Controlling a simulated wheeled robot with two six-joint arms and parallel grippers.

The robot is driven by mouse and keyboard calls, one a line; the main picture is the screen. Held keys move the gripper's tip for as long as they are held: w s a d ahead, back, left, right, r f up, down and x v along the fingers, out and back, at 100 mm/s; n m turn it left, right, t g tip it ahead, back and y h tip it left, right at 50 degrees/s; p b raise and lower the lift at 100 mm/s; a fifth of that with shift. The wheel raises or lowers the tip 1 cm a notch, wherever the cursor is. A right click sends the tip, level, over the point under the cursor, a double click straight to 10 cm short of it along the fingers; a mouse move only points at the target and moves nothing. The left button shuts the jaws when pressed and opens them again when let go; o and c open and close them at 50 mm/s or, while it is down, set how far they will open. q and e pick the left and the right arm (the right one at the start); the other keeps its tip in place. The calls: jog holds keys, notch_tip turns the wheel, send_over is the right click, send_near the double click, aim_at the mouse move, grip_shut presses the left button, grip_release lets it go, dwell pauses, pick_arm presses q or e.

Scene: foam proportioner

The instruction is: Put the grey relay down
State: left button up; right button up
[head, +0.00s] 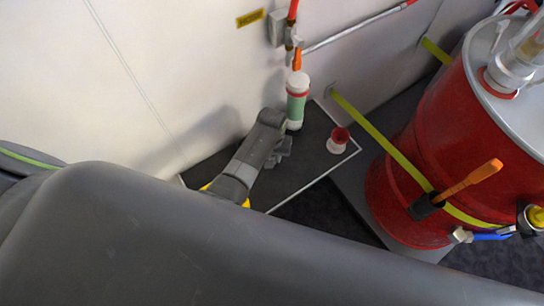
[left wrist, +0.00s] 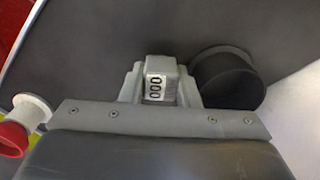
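My left gripper (head: 281,152) reaches low over a dark shelf (head: 313,178) beside the white wall. In the left wrist view, a small grey block (left wrist: 160,66), which I take for the grey relay, sits between its two stepped fingers. A white label with black digits is on the block. The fingers appear shut against its sides. In the head view I cannot pick the relay out from the grey fingers. I cannot tell whether its underside touches the shelf. My right gripper is not in view.
A black cylinder (left wrist: 228,78) stands beside the relay. A green-and-white bottle (head: 296,103) is close behind my gripper. A red drum (head: 440,130) with a yellow-green strap stands farther right. The shelf's front part is bare.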

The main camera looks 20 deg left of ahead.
pick_arm(q)
jog(key=shift+c, duration=0.8)
notch_tip(320, 180, up, 10)
jog(key=shift+r+p, duration=0.1)
jog(key=shift+p, duration=0.5)
jog(key=shift+d, duration=0.1)
